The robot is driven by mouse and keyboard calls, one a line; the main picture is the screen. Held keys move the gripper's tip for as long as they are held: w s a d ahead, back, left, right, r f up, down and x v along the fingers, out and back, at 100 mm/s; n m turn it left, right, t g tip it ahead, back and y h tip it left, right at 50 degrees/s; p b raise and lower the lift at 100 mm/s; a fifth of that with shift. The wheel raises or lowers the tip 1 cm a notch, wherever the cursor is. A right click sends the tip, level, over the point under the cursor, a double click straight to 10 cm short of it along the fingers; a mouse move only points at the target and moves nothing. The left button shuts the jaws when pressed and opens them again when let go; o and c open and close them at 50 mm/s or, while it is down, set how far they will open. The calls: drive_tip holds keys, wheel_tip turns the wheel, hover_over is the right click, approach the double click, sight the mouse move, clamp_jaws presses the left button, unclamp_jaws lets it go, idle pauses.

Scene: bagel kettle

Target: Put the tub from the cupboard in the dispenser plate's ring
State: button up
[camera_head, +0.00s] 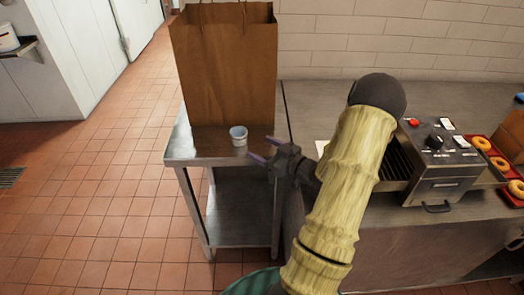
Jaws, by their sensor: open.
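A large brown paper bag (225,70) stands behind the tub. To the right, a counter holds a toaster-like machine (440,165) and a red tray (502,165) of bagels. A white flat piece (322,148) lies partly behind my arm. Tiled floor is clear at left.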

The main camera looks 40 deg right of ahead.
drive_tip(key=shift+w+a+g, duration=0.3)
drive_tip(key=shift+w+a, duration=0.05)
drive_tip(key=shift+w, duration=0.05)
drive_tip(key=w+a+g+h, duration=0.1)
drive_tip(key=w+a+g, duration=0.1)
drive_tip(key=a, duration=0.1)
drive_tip(key=w+a+f+g+h, duration=0.1)
drive_tip(key=a+g, duration=0.1)
drive_tip(key=shift+h, duration=0.3)
drive_tip(key=s+a+r+m+g+h, duration=0.1)
drive_tip(key=s+a+g, duration=0.3)
drive_tip(key=s+a, duration=0.4)
drive_tip(key=s+a+r+m+g+h, duration=0.1)
drive_tip(key=s+a+r+m+g, duration=0.1)
drive_tip(key=s+a+g, duration=0.3)
drive_tip(key=s+a+r, duration=0.1)
drive_tip(key=s+a, duration=0.3)
drive_tip(key=a, duration=0.1)
drive_tip(key=shift+a+r+g, duration=0.25)
drive_tip(key=shift+a+g, duration=0.05)
